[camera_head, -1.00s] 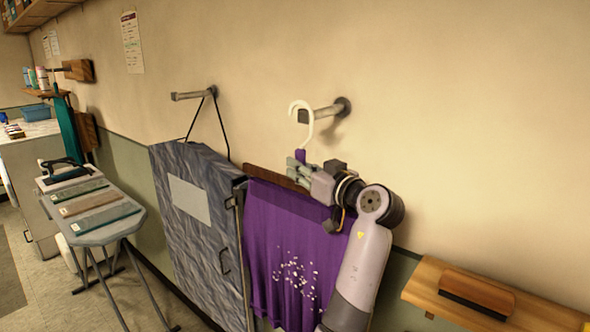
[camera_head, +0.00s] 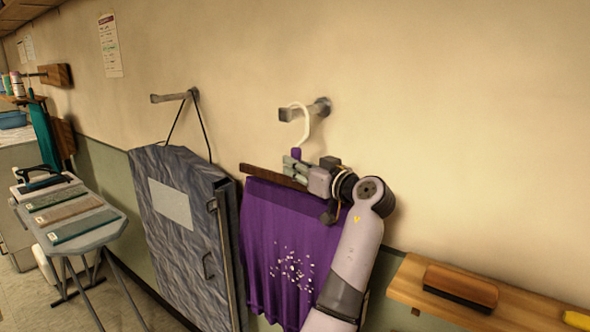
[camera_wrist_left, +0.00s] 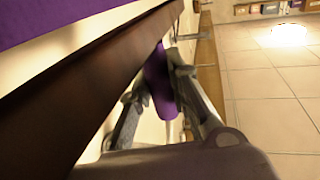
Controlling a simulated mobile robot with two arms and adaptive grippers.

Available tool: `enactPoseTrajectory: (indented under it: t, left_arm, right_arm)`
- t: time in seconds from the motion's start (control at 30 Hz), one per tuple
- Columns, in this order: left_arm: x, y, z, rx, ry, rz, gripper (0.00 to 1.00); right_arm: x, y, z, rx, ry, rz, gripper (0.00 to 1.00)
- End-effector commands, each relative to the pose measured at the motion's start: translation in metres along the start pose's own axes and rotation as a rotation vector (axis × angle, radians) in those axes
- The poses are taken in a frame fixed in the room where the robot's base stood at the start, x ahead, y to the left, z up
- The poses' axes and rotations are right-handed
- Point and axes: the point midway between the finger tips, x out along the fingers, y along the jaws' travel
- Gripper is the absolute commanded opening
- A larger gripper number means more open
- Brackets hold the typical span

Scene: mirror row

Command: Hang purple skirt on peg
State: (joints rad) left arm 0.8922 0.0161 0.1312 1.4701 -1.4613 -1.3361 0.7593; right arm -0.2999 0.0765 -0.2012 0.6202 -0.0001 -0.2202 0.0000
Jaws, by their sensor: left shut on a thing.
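The purple skirt (camera_head: 280,230) with pale speckles hangs from a dark wooden hanger bar (camera_head: 262,178). The skirt and bar also show in the wrist view, the skirt (camera_wrist_left: 45,18) at top left. My left gripper (camera_head: 297,168) is shut on the hanger's purple neck (camera_wrist_left: 158,80), just below the white hook (camera_head: 305,130). The grey peg (camera_head: 293,114) sticks out from the wall. The hook's top overlaps the peg in the head view, with the peg's tip left of it. I cannot tell whether the hook is around the peg or beside it. My right gripper is not in view.
A grey garment bag (camera_head: 180,240) hangs by a cord from another peg (camera_head: 170,97) close to the skirt's left. A wooden shelf (camera_head: 410,280) with a brush (camera_head: 460,286) is at lower right. An ironing board (camera_head: 105,235) stands left.

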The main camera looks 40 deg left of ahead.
Motion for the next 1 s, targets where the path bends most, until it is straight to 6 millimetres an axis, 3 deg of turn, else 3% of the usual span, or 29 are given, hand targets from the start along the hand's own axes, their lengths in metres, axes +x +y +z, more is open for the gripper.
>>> enactPoseTrajectory:
  t: [0.43,0.47,0.5,0.8,1.0]
  left_arm:
    - [-0.0002,-0.0003,0.0006,-0.002,0.002,0.0,0.0]
    - [-0.0002,-0.0003,0.0006,-0.002,0.002,0.0,0.18]
    - [-0.0002,-0.0003,0.0006,-0.002,0.002,0.0,0.2]
    - [-0.0001,-0.0003,0.0017,0.0,0.001,0.0,0.4]
    - [-0.0001,-0.0002,0.002,0.0,0.0,0.0,0.4]
  right_arm:
    - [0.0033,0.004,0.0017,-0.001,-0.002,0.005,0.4]
    - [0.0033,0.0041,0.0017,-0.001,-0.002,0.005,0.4]
    - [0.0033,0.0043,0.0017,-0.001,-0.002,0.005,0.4]
    - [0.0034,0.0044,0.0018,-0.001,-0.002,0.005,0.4]
    - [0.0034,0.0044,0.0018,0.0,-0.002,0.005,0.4]
